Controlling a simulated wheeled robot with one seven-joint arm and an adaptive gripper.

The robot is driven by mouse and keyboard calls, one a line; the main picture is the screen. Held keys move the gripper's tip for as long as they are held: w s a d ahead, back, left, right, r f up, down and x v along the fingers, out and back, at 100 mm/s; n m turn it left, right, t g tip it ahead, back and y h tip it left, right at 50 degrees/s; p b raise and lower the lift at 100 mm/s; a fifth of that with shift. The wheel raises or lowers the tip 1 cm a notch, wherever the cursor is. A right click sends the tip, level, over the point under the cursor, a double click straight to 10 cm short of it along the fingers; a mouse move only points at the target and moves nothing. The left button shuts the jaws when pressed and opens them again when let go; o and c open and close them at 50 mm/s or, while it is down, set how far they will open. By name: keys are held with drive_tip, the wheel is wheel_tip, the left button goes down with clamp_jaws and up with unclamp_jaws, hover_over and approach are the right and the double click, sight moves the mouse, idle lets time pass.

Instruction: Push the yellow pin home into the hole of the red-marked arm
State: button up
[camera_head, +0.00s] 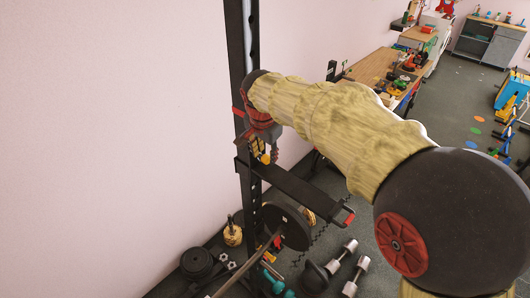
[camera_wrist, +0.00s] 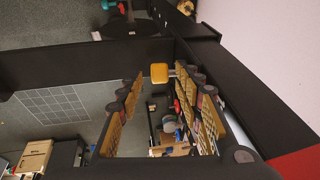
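The yellow pin (camera_head: 265,159) is at the black rack upright, just below my gripper (camera_head: 264,147). In the wrist view its square yellow head (camera_wrist: 160,73) shows between the fingertips of my gripper (camera_wrist: 160,74), with a short metallic piece to its right. The two fingers are spread, with gaps visible beside the head, nearer the right finger. A black arm (camera_head: 300,192) with a red-marked end sticks out from the upright below the gripper. A red patch also shows at the lower right of the wrist view. The hole and how deep the pin sits cannot be seen.
The black rack upright (camera_head: 237,50) stands close to the pale wall. A barbell plate (camera_head: 284,228), dumbbells (camera_head: 345,250) and stacked weights (camera_head: 196,262) lie below. A cluttered workbench (camera_head: 375,66) stands behind my arm. Open floor (camera_head: 455,105) lies to the right.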

drive_tip(key=v, duration=1.2)
idle(0.4)
drive_tip(key=s+d+f+n+b, duration=0.2)
drive_tip(key=s+d+f+b, duration=0.5)
drive_tip(key=f, duration=0.5)
drive_tip(key=s+d+f+n+t+b, duration=0.1)
drive_tip(key=s+d+f+n+b, duration=0.1)
drive_tip(key=s+d+f+b, duration=0.6)
drive_tip(key=s+d+f+n+t+b, duration=0.1)
drive_tip(key=s+d+f+n+b, duration=0.2)
drive_tip(key=s+d+f+b, duration=0.5)
drive_tip(key=s+f+b, duration=0.4)
drive_tip(key=f, duration=0.3)
drive_tip(key=shift+s+d+f, duration=0.25)
drive_tip(key=shift+s+f, duration=0.1)
drive_tip(key=shift+f, duration=0.05)
